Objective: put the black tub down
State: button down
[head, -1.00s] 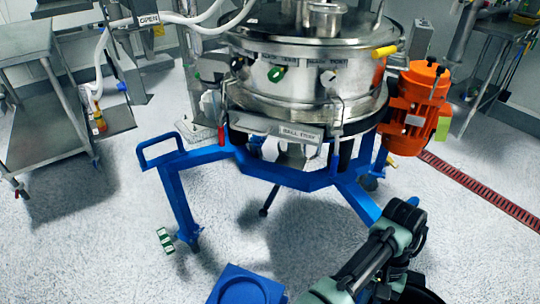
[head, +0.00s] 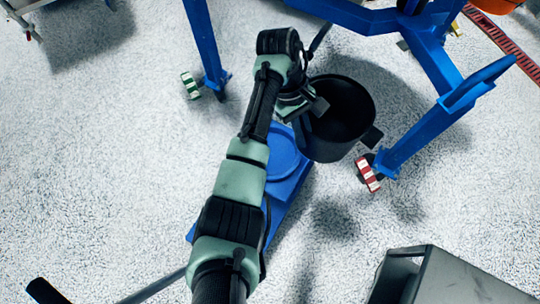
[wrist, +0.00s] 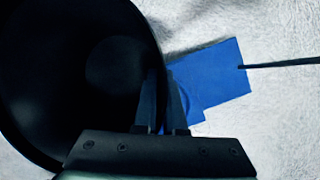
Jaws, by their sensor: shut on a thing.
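The black tub (head: 342,138) is open-topped and looks empty in the head view. It hangs in my gripper (head: 313,109), with a dark shadow on the floor below and to its right, so it appears to be off the floor. In the wrist view the tub (wrist: 75,60) fills the left side, and my gripper (wrist: 166,98) is shut on its rim, one finger inside the wall and one outside. A flat blue platform with a round raised pad (head: 284,158) lies on the floor, partly hidden by my arm and the tub.
A blue frame leg with a red-striped caster (head: 368,173) stands close to the tub's right. Another leg with a green-striped caster (head: 190,86) is at the upper left. A grey metal box (head: 445,280) is at the lower right.

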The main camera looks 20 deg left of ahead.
jog(key=s+a+f+n+t+b, duration=0.1)
jog(key=f+n+b, duration=0.4)
jog(key=f, duration=0.5)
jog(key=s+a+f+n+t+b, duration=0.1)
jog(key=a+f+n+t+b, duration=0.2)
jog(key=f+b, duration=0.7)
jog(key=a+f+n, duration=0.1)
jog(key=a+n, duration=0.1)
jog(key=a, duration=0.1)
jog(key=shift+a+f, duration=0.25)
jog(key=c, duration=1)
grip_release()
jog(key=p+v, duration=0.7)
jog(key=v, duration=0.5)
jog(key=shift+a, duration=0.15)
